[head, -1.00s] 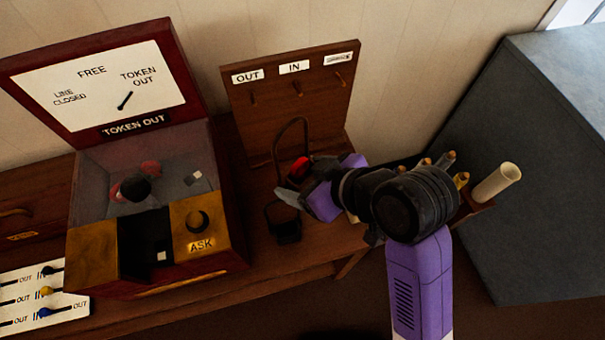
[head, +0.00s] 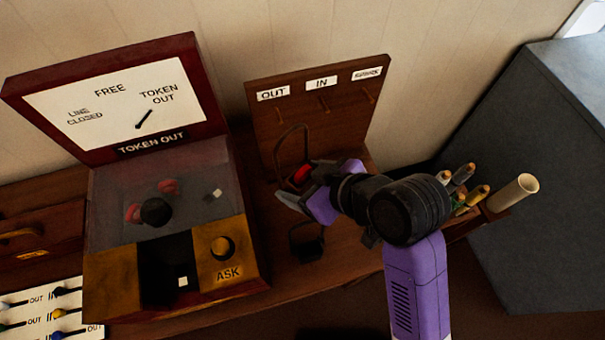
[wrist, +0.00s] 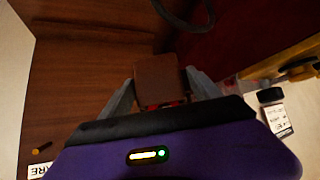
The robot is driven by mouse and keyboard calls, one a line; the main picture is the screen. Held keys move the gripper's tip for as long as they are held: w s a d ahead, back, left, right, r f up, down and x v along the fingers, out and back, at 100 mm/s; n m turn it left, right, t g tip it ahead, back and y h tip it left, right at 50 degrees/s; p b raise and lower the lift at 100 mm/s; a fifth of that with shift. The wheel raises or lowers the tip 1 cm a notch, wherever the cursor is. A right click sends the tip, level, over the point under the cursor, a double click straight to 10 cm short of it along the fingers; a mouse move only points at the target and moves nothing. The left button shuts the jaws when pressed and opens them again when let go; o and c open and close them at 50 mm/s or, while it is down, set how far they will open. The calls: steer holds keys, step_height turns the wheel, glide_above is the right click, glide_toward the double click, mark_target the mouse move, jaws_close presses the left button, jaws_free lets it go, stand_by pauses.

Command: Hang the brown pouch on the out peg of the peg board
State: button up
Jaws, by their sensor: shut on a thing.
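The brown pouch (wrist: 158,78) is between my gripper's fingers in the wrist view, with red showing at its edge. Its dark loop handle (head: 290,141) stands up above my gripper in the head view. My gripper (head: 293,196) is shut on the pouch, above the bench and in front of the peg board (head: 331,137). The out peg (head: 280,106) sits under the OUT label (head: 273,93). The top of the loop appears just below and slightly right of this peg. I cannot tell the gap in depth. My gripper hides most of the pouch in the head view.
The red token machine (head: 205,75) stands close on the left. A dark looped object (head: 307,246) is on the bench below my gripper. The in peg (head: 323,103) and spare peg (head: 367,97) look empty. A cream tube (head: 515,192) and several handles stand right.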

steer(key=shift+f, duration=2.4)
steer(key=w+a+f+b, duration=0.1)
steer(key=w+a+b, duration=0.1)
steer(key=w, duration=0.7)
steer(key=shift+w+a+f+b, duration=0.2)
steer(key=shift+a+f+b, duration=0.1)
steer(key=shift+f+b, duration=0.1)
steer(key=o, duration=1.3)
steer(key=shift+o, duration=0.2)
steer(key=shift+w+d+f, duration=0.1)
steer(key=shift+w+d, duration=0.05)
